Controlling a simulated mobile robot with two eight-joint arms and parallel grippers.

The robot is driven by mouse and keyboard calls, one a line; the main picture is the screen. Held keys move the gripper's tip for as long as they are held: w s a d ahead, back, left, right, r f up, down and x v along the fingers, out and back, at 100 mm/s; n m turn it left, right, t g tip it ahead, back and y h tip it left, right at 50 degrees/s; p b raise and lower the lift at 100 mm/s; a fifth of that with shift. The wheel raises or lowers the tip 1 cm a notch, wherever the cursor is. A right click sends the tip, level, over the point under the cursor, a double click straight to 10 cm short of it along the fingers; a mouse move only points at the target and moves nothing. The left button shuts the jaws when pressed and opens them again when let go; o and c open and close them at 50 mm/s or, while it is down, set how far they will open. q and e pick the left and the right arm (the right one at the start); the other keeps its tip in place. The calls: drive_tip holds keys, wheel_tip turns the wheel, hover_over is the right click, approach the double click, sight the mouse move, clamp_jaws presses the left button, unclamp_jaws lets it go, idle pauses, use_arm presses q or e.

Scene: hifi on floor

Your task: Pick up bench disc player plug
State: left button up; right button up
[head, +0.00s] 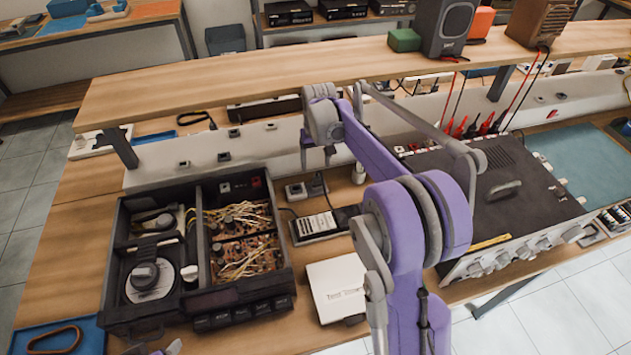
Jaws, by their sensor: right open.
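The opened black disc player (193,319) lies on the bench at left, with a disc mechanism and wired boards inside.
A large dark amplifier-like unit (505,190) with knobs stands at right, partly behind my right arm. A raised shelf (250,75) and a white socket rail (150,177) run across the back.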

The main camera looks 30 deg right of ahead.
sight(317, 177)
drive_tip(key=shift+w+f, duration=0.15)
drive_tip(key=shift+f, duration=0.8)
drive_tip(key=shift+s+d+f, duration=0.1)
drive_tip(key=shift+s+f, duration=0.05)
drive_tip(key=shift+f, duration=1.25)
drive_tip(key=shift+s+f, duration=0.1)
drive_tip(key=shift+f, duration=1.25)
clamp_jaws()
